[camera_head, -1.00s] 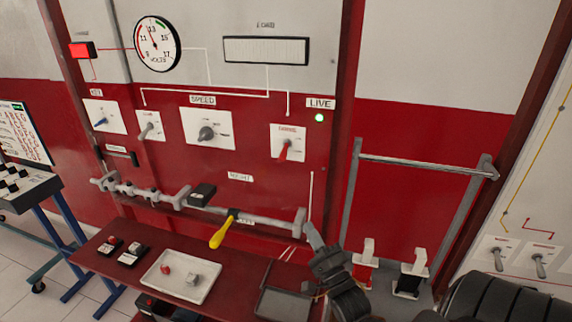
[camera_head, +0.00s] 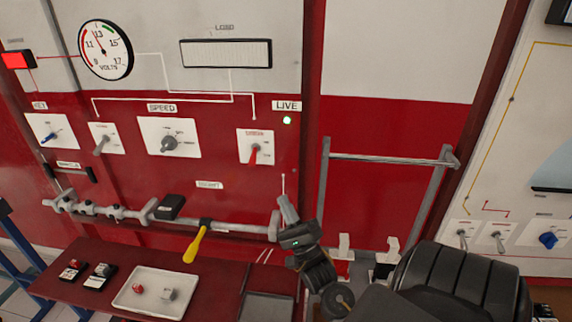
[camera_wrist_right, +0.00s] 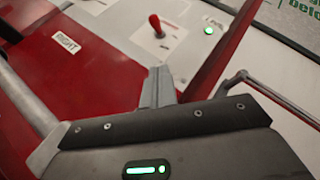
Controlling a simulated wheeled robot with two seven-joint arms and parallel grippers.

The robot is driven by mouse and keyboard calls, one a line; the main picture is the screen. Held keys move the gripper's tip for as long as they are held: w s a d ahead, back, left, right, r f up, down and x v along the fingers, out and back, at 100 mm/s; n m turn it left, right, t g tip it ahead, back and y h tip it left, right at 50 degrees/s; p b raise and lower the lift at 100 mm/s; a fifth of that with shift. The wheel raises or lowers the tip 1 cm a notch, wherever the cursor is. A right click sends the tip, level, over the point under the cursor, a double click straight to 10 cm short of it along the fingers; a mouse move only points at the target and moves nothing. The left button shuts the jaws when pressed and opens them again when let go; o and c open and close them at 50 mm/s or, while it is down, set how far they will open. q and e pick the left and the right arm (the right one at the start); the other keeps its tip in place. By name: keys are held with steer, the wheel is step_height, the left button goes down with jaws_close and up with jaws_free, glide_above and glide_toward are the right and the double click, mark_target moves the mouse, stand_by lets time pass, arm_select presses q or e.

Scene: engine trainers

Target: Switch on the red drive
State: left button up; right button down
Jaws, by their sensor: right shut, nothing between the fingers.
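The red-handled switch (camera_head: 255,152) sits on a white plate at the right of the red panel. It also shows in the right wrist view (camera_wrist_right: 154,24), beyond my fingertips. Its handle points out from the plate; I cannot tell which position it is set to. My right gripper (camera_head: 287,206) is shut and empty, below and to the right of the switch, apart from it. Its fingers show together in the right wrist view (camera_wrist_right: 158,88). A green lamp (camera_head: 287,120) glows under the LIVE label. My left gripper is not in view.
Other switches stand left: the speed knob (camera_head: 168,143), a grey toggle (camera_head: 101,145) and a blue key (camera_head: 52,137). A horizontal bar (camera_head: 240,225) with a yellow-handled tool (camera_head: 196,243) runs below. A white tray (camera_head: 128,309) lies on the bench. A metal rail (camera_head: 390,160) stands right.

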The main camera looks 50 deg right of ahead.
mark_target(253, 157)
steer(key=w+r+p, duration=0.1)
steer(key=w+r, duration=0.1)
steer(key=w+a+r+p, duration=0.1)
steer(key=w+r+p, duration=0.3)
steer(key=r, duration=0.1)
steer(key=shift+w+a+r, duration=0.1)
steer(key=shift+w+a, duration=0.05)
steer(key=shift+a, duration=0.1)
steer(key=shift+w, duration=0.1)
